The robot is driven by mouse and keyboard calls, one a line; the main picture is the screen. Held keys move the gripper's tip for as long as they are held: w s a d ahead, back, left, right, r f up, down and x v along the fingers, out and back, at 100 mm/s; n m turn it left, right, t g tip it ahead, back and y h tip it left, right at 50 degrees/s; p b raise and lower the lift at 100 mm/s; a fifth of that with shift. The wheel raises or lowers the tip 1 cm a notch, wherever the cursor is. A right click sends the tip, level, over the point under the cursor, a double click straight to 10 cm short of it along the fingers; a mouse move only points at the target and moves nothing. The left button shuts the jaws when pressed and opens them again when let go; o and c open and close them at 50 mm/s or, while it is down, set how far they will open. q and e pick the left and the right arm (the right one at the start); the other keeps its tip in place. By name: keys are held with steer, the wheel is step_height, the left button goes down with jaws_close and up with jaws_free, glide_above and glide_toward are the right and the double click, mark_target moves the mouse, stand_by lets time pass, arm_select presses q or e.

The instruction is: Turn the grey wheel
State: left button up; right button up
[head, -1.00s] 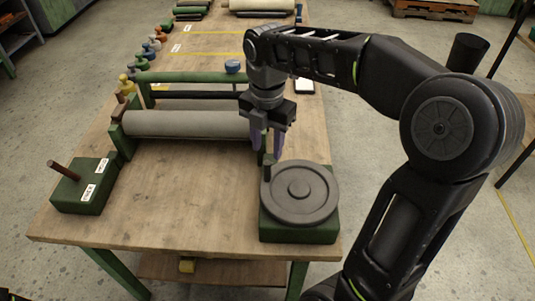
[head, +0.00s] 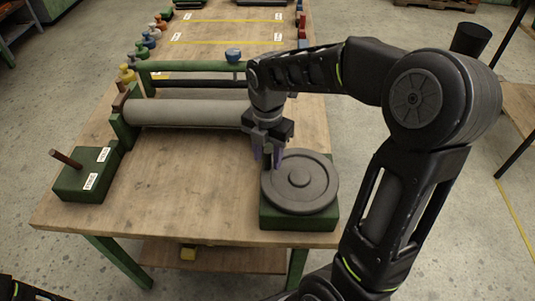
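The grey wheel (head: 318,183) lies flat on a green block (head: 300,222) at the table's front right corner. It is a round disc with a raised hub. A short dark upright handle (head: 267,160) stands at its left back edge. My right gripper (head: 267,163) points down at that edge, its purple fingers apart on either side of the handle. The fingers hide part of the handle, and I cannot see whether they touch it. My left gripper is out of view; only a bit of my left arm shows at the bottom left corner.
A grey roll (head: 185,113) lies in a green frame behind the wheel. A green block with a brown peg (head: 66,159) stands at the table's left edge. Colored knobs line the left side. The tabletop (head: 180,190) between the two blocks is clear.

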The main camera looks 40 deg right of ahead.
jaws_close()
stand_by(0.5)
stand_by(1.0)
